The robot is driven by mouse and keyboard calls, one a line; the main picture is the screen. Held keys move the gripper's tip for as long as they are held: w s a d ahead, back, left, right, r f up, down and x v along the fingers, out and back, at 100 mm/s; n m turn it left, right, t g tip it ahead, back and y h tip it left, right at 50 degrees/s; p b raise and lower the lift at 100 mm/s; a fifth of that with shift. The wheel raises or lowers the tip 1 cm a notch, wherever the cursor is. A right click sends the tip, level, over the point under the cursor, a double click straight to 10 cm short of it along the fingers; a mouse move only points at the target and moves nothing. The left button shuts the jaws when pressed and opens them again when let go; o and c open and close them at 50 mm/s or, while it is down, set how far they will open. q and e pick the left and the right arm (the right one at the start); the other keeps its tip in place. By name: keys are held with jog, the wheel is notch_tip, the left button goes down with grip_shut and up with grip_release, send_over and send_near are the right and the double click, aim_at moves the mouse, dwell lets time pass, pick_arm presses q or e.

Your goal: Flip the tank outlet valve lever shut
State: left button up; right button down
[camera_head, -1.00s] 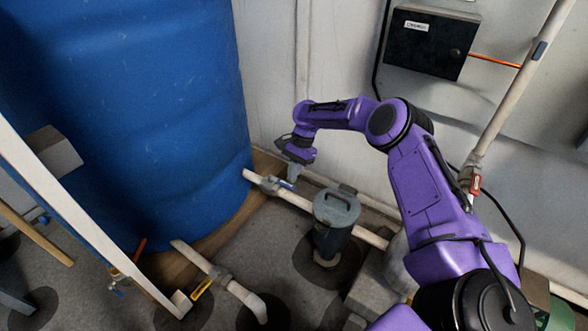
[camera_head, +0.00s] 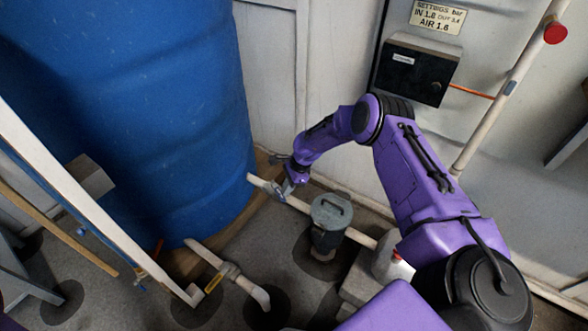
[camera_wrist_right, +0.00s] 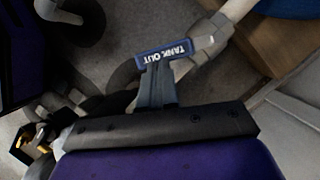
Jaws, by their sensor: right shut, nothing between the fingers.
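The tank outlet valve (camera_head: 268,188) sits on the white pipe leaving the foot of the blue tank (camera_head: 130,110). Its blue lever (camera_wrist_right: 165,53), labelled "TANK OUT", shows in the right wrist view just beyond my fingertips. In the head view my gripper mostly covers the lever. My right gripper (camera_head: 281,193) is shut and empty, pointing down at the valve. In the right wrist view its closed fingers (camera_wrist_right: 156,86) overlap the lever's near edge. I cannot tell whether they touch it. My left gripper is out of view.
A grey lidded filter housing (camera_head: 331,212) stands on the pipe to the right of the valve. A second pipe with a yellow-handled valve (camera_head: 214,283) lies nearer. A white post (camera_head: 90,205) crosses the left side. A black box (camera_head: 417,70) hangs on the wall.

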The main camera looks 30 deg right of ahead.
jog(key=a+m+p, duration=0.1)
jog(key=a+m+t+p, duration=0.1)
jog(key=shift+s+r+m, duration=0.15)
jog(key=shift+m, duration=0.25)
jog(key=a+m, duration=0.1)
jog(key=m, duration=0.1)
jog(key=w+a+m+t+h+p, duration=0.1)
jog(key=a+m, duration=0.1)
jog(key=w+a+m+h+p, duration=0.1)
jog(key=m, duration=0.1)
jog(key=shift+a+f+m+t, duration=0.25)
jog(key=shift+a+m+t, duration=0.1)
jog(key=shift+m+t, duration=0.05)
jog(key=shift+w+a, duration=0.1)
jog(key=shift+a, duration=0.05)
jog(key=s+d+r+p, duration=0.3)
jog(key=s+r, duration=0.3)
jog(key=r, duration=0.3)
jog(key=shift+s+d+r+p, duration=0.25)
jog(key=shift+s+d+p, duration=0.1)
jog(key=shift+p, duration=0.5)
